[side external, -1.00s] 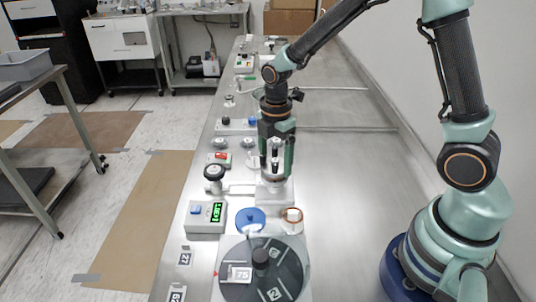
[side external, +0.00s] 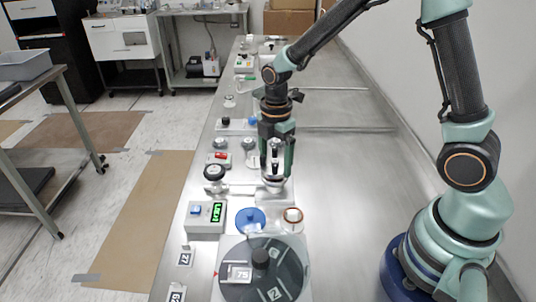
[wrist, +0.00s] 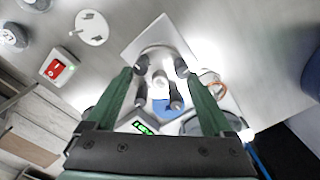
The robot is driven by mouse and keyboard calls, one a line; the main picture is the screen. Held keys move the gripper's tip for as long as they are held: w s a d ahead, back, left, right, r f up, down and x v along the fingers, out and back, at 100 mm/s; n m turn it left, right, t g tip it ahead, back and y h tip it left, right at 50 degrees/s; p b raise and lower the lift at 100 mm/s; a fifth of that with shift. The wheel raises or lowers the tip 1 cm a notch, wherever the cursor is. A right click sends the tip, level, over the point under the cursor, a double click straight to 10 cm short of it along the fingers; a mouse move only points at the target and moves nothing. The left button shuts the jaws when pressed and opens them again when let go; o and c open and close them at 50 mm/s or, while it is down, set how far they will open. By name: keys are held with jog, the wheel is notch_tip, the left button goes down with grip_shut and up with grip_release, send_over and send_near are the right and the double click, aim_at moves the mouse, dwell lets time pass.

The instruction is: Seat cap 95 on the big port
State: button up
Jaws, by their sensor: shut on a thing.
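My gripper (side external: 274,172) points down over a pale block (side external: 276,196) on the bench. In the wrist view its two green fingers (wrist: 161,68) are closed around a small pale, round piece (wrist: 160,77), which I take to be the cap; no number 95 is readable on it. The port is hidden under the piece and the fingers.
A box with a green display (side external: 206,216) stands left, beside a blue disc (side external: 250,220) and a clear, copper-rimmed cup (side external: 292,219). A dark turntable (side external: 288,264) with a tag 75 is in front. A black knob (side external: 214,173) is left. The bench's right side is clear.

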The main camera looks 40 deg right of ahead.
jog(key=shift+f, duration=0.45)
dwell(0.5)
jog(key=o, duration=1.2)
notch_tip(320, 180, up, 12)
jog(key=shift+r, duration=0.1)
jog(key=s+d+r+m+t, duration=0.1)
jog(key=s+r+m+t, duration=0.1)
jog(key=m, duration=0.4)
jog(key=s+d+r+m+t, duration=0.1)
jog(key=s+r+m, duration=0.1)
jog(key=s+m, duration=0.3)
jog(key=s+r+m+t, duration=0.2)
jog(key=s+m, duration=0.1)
jog(key=m, duration=0.4)
jog(key=shift+s+d+t, duration=0.2)
jog(key=shift+d+t, duration=0.1)
jog(key=shift+d, duration=0.1)
